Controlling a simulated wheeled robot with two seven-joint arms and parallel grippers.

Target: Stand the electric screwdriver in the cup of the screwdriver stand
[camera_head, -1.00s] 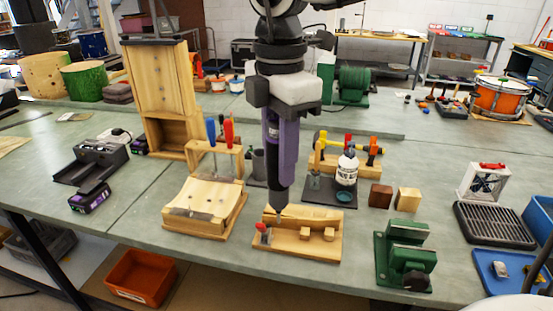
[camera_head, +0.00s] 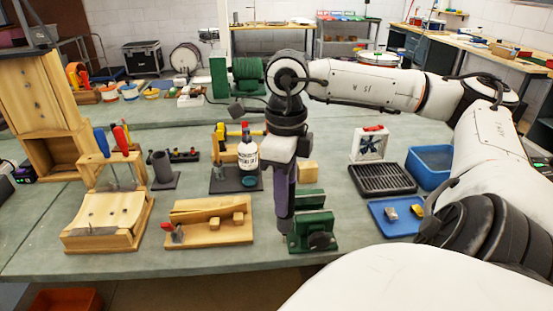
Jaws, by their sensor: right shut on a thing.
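My right gripper (camera_head: 279,149) is shut on the electric screwdriver (camera_head: 281,192), a purple and black tool. It hangs upright from the jaws with its dark tip down, in front of the green vise; I cannot tell whether the tip touches anything. The screwdriver stand (camera_head: 163,168) is a dark grey upright cup on a flat base, standing to the left at mid-bench. The cup's inside is hard to see. The screwdriver is well to the right of the cup and nearer to me. My left gripper is not in view.
Between tool and cup stand a white bottle (camera_head: 247,154) on a dark tray and a wooden jig (camera_head: 209,223). A wooden rack (camera_head: 115,158) with screwdrivers is left of the cup. A black grille tray (camera_head: 382,180) lies right.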

